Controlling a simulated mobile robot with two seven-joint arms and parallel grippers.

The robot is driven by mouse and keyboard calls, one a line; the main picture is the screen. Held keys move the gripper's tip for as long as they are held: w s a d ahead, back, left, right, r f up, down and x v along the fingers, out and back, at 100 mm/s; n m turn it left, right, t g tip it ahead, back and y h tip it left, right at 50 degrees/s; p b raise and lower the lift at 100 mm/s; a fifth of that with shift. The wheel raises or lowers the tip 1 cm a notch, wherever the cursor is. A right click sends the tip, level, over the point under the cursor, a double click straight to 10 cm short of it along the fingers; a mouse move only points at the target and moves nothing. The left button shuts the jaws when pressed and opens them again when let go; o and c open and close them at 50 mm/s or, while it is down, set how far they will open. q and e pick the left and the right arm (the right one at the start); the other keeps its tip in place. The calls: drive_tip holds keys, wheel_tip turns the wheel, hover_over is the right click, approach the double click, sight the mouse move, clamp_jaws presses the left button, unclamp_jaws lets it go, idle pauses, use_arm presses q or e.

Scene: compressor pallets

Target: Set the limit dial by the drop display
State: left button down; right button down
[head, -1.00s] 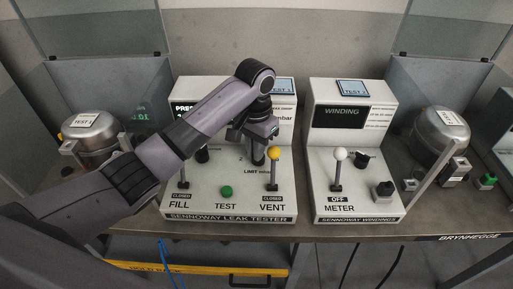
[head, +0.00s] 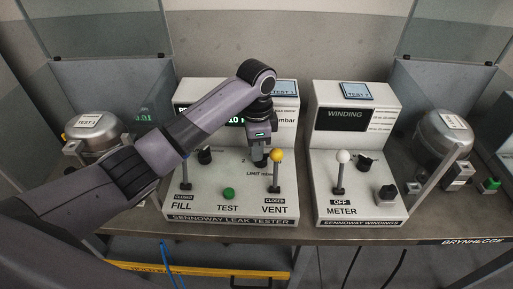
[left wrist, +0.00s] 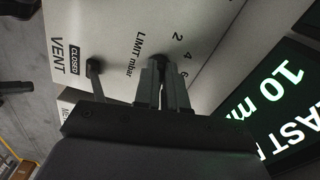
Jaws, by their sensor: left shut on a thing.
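The leak tester (head: 205,212) is a white console with a sloped front. Its limit dial (left wrist: 158,62) is a small dark knob beside the words LIMIT mbar, with marks 2, 4 and 6 showing in the left wrist view. My left gripper (head: 261,163) points down at the dial and is shut on it; its fingers (left wrist: 163,88) also show in the left wrist view and cover part of the knob. The drop display (left wrist: 278,95) is dark with bright text and reads 10 m, cut off by the frame. My arm partly hides the display (head: 237,121) in the head view.
The yellow-topped VENT lever (head: 276,156) stands close right of my left gripper. A FILL lever (head: 185,178) and green TEST button (head: 229,193) are on the same panel. The windings tester (head: 355,205) stands to the right. Metal compressors (head: 95,135) flank both testers.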

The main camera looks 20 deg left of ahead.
use_arm(q)
drive_tip(key=shift+w+r, duration=0.1)
drive_tip(key=shift+r, duration=0.05)
idle(0.4)
drive_tip(key=c, duration=1.5)
unclamp_jaws()
drive_tip(key=shift+r+b, duration=0.3)
drive_tip(key=shift+r, duration=3.25)
